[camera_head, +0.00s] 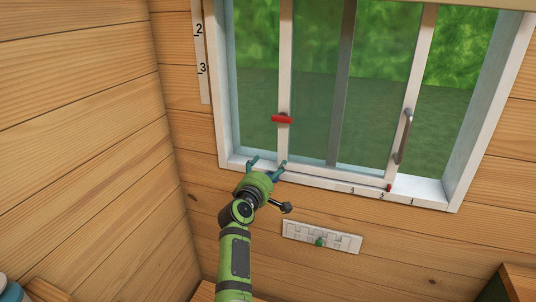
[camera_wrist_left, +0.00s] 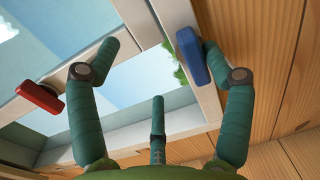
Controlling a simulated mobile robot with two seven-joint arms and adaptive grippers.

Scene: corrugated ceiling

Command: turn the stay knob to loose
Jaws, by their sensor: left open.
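The window (camera_head: 340,90) has sliding panes in a white frame. A blue knob (camera_wrist_left: 192,57) is on the white frame in the left wrist view, close beside the right-hand finger. No label shows whether it is the stay knob. A red handle (camera_head: 282,119) is on a white upright of the window, and it also shows in the left wrist view (camera_wrist_left: 40,97). My left gripper (camera_head: 268,163) is open at the lower left of the window frame. Its green fingers spread apart in the left wrist view (camera_wrist_left: 160,55), with nothing held between them. My right gripper is out of view.
A white plate (camera_head: 343,241) with a green knob (camera_head: 319,241) is on the wooden wall below the window. A grey pull handle (camera_head: 403,137) is on the right pane. A small red marker (camera_head: 388,187) is on the numbered sill. A wooden wall (camera_head: 80,130) stands left.

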